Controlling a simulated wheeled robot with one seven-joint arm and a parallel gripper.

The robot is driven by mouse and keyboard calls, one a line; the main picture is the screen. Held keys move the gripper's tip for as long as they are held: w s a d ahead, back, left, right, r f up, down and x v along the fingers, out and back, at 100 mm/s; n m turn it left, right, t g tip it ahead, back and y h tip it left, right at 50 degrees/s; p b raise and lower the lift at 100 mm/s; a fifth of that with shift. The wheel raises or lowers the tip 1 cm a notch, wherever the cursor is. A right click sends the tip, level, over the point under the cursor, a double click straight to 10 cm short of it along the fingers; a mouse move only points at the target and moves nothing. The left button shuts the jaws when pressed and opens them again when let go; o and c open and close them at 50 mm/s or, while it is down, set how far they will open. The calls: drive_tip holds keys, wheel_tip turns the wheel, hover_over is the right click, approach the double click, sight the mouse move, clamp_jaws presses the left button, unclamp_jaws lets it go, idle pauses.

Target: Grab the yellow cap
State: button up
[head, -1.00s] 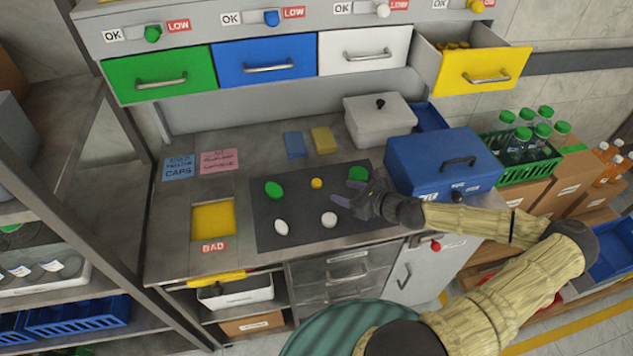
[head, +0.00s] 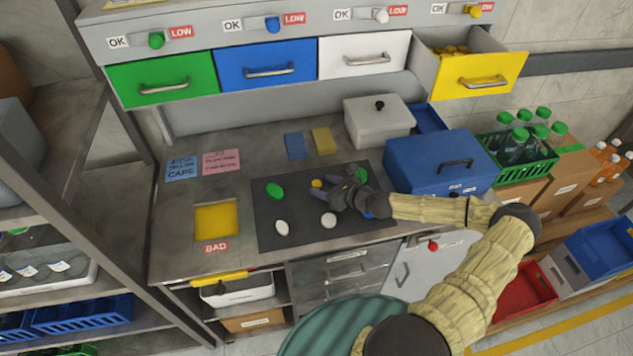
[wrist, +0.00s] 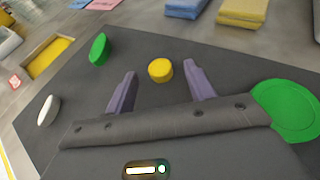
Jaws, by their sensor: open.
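The yellow cap (head: 316,183) is small and round and lies on the dark mat (head: 300,240). In the wrist view the yellow cap (wrist: 160,70) sits just ahead of my gripper's fingertips, roughly centred between them. My gripper (head: 326,193) is low over the right part of the mat, its fingers pointing left. In the wrist view my gripper (wrist: 158,74) shows two purple-grey fingers spread wide with nothing between them but mat.
A green cap (head: 274,191) and two white caps (head: 282,227) (head: 328,220) lie on the mat. Another green cap (wrist: 288,108) lies right of my gripper. A blue box (head: 440,155) stands right of the mat. The yellow drawer (head: 480,75) is open above.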

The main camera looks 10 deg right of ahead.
drive_tip(key=shift+x, duration=0.8)
drive_tip(key=c, duration=1.1)
